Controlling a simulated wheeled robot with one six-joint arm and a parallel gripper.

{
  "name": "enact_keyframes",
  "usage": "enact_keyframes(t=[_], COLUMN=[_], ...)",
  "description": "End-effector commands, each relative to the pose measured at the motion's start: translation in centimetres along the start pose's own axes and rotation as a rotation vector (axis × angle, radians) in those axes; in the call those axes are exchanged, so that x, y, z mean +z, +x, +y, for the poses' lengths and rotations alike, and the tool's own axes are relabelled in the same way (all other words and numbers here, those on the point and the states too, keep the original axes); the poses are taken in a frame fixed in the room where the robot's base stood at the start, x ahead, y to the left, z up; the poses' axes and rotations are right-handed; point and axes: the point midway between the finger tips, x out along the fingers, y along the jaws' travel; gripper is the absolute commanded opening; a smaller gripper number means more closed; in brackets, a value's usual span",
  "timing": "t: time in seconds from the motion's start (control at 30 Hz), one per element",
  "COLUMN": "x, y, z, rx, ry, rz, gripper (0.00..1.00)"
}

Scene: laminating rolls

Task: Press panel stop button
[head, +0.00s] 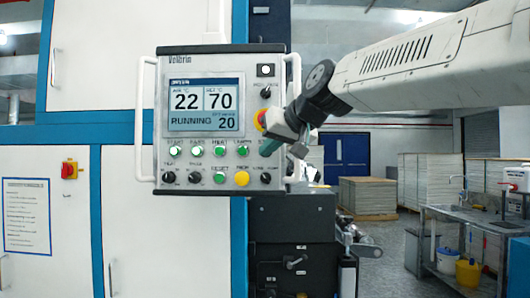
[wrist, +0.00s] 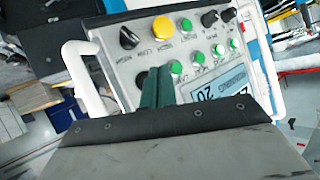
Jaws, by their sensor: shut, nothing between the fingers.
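The control panel (head: 215,188) hangs on the machine front, its screen (head: 204,105) reading RUNNING. My gripper (head: 268,150) is shut and empty, its teal fingertips at the right end of the row of green buttons, over a spot whose label starts with S. The fingers hide the button there, and I cannot tell whether they touch it. In the wrist view the shut fingers (wrist: 155,88) point at the panel face (wrist: 135,62). A dark round part (wrist: 141,79) shows beside them, partly hidden. A red and yellow emergency button (head: 260,120) is partly behind my gripper.
Close by are a green button (wrist: 177,67), a yellow button (head: 242,178) and a black knob (head: 265,178). White handles (head: 145,120) flank the panel. A red switch (head: 69,171) is at left. A sink bench (head: 470,225) and stacked boards (head: 367,195) stand at right.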

Motion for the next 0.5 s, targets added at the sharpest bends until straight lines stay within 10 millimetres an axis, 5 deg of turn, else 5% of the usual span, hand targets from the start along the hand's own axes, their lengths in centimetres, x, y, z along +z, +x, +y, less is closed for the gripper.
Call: enact_keyframes(t=[0.5], x=[-0.95], y=[1.28], z=[0.96], rx=[0.000], ry=[-0.001], rz=[0.001], gripper=[0.00])
